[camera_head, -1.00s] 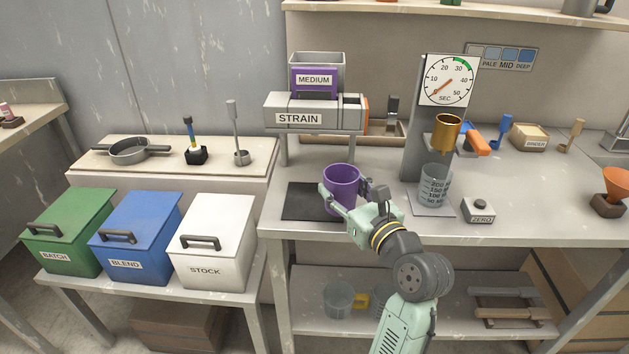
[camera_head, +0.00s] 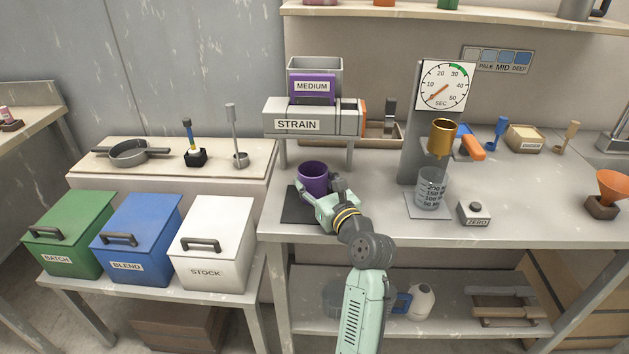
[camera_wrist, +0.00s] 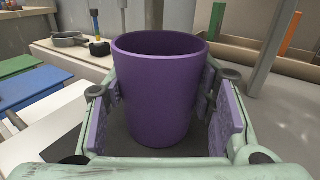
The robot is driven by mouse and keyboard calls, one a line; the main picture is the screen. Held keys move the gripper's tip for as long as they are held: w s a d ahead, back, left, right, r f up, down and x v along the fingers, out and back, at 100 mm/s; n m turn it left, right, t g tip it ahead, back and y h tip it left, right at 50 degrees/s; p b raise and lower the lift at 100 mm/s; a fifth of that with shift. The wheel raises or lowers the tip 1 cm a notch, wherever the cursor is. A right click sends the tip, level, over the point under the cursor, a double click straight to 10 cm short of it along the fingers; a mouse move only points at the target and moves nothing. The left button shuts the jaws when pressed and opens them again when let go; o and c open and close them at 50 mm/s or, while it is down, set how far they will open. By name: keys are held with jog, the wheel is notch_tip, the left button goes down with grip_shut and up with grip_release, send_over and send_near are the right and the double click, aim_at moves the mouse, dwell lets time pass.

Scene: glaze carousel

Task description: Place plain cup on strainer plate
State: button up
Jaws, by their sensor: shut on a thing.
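The plain purple cup (camera_head: 312,178) is upright in my gripper (camera_head: 320,189), which is shut on its sides. In the wrist view the cup (camera_wrist: 157,92) sits between both finger pads and looks empty as far as I see inside. The dark square plate (camera_head: 293,211) lies on the bench in front of and below the strainer labelled STRAIN (camera_head: 312,117). The cup is over the back part of this plate. I cannot tell whether its base touches the plate. My gripper hides the plate's right part.
A purple MEDIUM hopper (camera_head: 313,87) tops the strainer, whose legs stand close behind the cup. A graduated beaker (camera_head: 432,188) and a ZERO button box (camera_head: 475,213) stand to the right. Lidded bins, including the white STOCK bin (camera_head: 211,242), are at the left.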

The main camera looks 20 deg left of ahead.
jog(key=o, duration=1.1)
jog(key=shift+f, duration=0.1)
jog(key=b+v, duration=0.2)
jog(key=v, duration=1)
jog(key=shift+r, duration=0.2)
